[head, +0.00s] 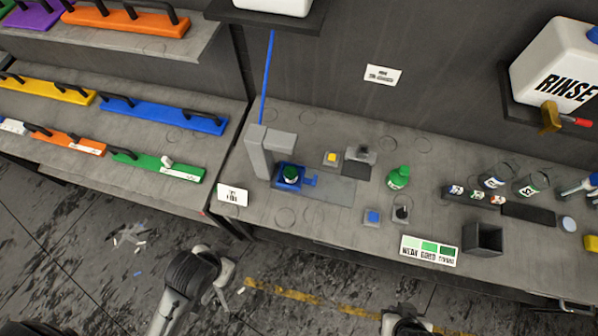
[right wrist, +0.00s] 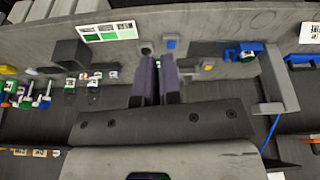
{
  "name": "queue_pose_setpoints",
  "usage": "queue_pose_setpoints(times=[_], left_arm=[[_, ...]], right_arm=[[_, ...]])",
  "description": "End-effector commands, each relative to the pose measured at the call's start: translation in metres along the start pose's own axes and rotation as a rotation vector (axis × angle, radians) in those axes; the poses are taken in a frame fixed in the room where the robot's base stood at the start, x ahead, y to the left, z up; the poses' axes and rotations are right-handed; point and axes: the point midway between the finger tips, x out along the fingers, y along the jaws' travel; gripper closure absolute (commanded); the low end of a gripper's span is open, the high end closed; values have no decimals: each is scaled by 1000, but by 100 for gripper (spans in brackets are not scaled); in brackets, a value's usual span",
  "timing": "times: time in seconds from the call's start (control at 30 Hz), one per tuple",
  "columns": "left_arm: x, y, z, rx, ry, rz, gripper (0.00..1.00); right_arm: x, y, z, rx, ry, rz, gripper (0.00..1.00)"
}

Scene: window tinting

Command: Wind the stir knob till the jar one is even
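The stir stand is a grey post and arm (head: 262,150). At its foot a blue holder (head: 284,184) carries a small jar with a dark green top (head: 291,174). A blue knob or crank (head: 310,181) sticks out at the holder's right. The blue holder shows at the upper right of the right wrist view (right wrist: 243,50).
A weak/good/strong colour card (head: 430,250) lies at the bench's front edge, beside a dark open box (head: 483,239). A green bottle (head: 398,177) stands right of the stand. Small blocks and several jars stand farther right. A RINSE tank (head: 556,68) is on the wall.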

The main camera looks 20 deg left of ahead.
Motion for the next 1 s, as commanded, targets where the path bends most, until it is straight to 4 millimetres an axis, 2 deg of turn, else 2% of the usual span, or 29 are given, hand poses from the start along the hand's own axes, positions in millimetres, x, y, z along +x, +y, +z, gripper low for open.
queue_pose_setpoints(times=[0.07,0.3,0.37,0.43,0.57,0.67,0.8,1.0], left_arm=[[0,0,0,0,0,0,57],[1,0,0,0,0,0,57],[3,0,1,0,0,0,57],[10,0,3,0,0,0,57],[30,1,10,0,0,0,57],[49,2,16,0,0,0,57],[74,2,24,0,-1,0,57],[109,4,35,0,-1,0,57]], right_arm=[[0,-1,0,2,0,-2,87],[0,0,-1,1,4,0,64],[2,2,-7,-1,19,4,60],[6,4,-20,-2,53,10,60],[13,16,-68,-14,178,40,60],[11,30,-118,-40,307,83,60],[-5,36,-182,-112,486,134,60],[-25,34,-256,-249,670,222,60]])
